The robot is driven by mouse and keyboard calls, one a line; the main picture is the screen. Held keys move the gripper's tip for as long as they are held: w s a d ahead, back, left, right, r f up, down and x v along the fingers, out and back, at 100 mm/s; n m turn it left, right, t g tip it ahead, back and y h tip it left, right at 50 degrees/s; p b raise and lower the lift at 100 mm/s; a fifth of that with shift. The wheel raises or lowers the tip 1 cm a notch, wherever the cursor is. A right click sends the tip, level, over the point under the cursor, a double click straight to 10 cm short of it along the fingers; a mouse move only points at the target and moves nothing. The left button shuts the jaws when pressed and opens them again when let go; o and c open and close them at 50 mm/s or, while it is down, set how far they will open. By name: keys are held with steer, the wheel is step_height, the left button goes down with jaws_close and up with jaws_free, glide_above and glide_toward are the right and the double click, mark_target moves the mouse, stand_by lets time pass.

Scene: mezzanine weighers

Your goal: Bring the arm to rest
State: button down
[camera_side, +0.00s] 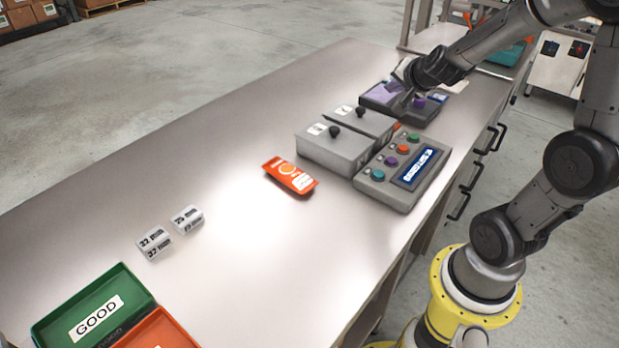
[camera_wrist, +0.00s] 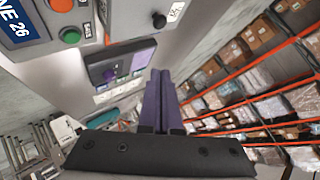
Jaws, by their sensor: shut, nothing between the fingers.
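A button panel with a blue display (camera_side: 415,170) and grey boxes with black knobs (camera_side: 336,150) stand near my gripper. An orange packet (camera_side: 290,176), white labelled blocks (camera_side: 187,219), a green GOOD tray (camera_side: 65,309) and an orange tray (camera_side: 160,333) lie leftward.

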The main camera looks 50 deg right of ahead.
steer(key=s+a+r+n+t+y, duration=0.1)
steer(key=s+a+r+n+y, duration=0.25)
steer(key=a, duration=0.75)
steer(key=a+r+n+t+y, duration=0.25)
steer(key=a+r+n, duration=0.35)
steer(key=a, duration=0.5)
steer(key=s+f+n+g, duration=0.3)
steer(key=s+n, duration=0.1)
steer(key=s, duration=0.3)
steer(key=s+a+f+n+g+y, duration=0.1)
steer(key=s+f+n+g, duration=0.2)
steer(key=s, duration=0.4)
steer(key=shift+a+f+n, duration=0.2)
steer(key=shift+f+n, duration=0.15)
steer(key=shift+f, duration=0.15)
